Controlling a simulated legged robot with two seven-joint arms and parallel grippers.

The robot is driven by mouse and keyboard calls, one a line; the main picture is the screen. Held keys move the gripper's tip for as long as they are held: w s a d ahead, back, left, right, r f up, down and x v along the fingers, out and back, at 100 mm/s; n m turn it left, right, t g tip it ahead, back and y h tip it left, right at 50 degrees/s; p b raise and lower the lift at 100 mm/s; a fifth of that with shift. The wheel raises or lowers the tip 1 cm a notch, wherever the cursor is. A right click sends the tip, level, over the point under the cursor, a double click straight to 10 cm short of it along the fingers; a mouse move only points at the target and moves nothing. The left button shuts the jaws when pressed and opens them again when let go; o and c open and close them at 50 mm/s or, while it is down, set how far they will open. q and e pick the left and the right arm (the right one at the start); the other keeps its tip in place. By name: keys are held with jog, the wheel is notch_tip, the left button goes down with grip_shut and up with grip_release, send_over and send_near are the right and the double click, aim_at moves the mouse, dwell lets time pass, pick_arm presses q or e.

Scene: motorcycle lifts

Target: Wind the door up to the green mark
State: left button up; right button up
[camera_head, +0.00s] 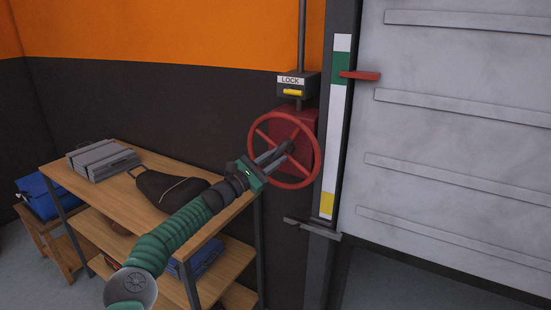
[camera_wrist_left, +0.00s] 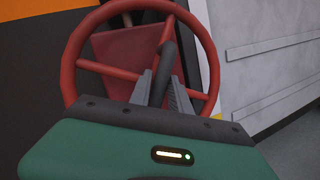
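The grey ribbed door (camera_head: 460,120) stands raised on the right, with a dark gap below it. Its red pointer (camera_head: 362,76) lies level with the green mark (camera_head: 341,69) on the white gauge strip (camera_head: 336,135). The red handwheel (camera_head: 258,166) is on the wall left of the gauge; it also shows in the left wrist view (camera_wrist_left: 211,62). My left gripper (camera_head: 284,150) is at the wheel, its fingers on both sides of the wheel's dark handle (camera_wrist_left: 166,60), seemingly closed on it. The LOCK box (camera_head: 297,84) with a yellow lever (camera_head: 293,92) is above the wheel. My right gripper is out of view.
A wooden shelf unit (camera_head: 120,185) stands left of the wheel, below my left arm. It holds a grey case (camera_head: 102,160) and a black bag (camera_head: 170,190). A blue item (camera_head: 45,197) lies on a stool at far left. A dark bracket (camera_head: 312,229) juts out below the gauge.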

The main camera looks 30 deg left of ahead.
pick_arm(q)
jog(key=shift+a, duration=0.1)
jog(key=shift+s+a+f, duration=0.15)
jog(key=shift+s+f, duration=0.05)
jog(key=shift+s, duration=0.05)
jog(key=b+v, duration=0.2)
jog(key=v, duration=1.4)
jog(key=shift+b, duration=0.4)
jog(key=shift+a, duration=0.1)
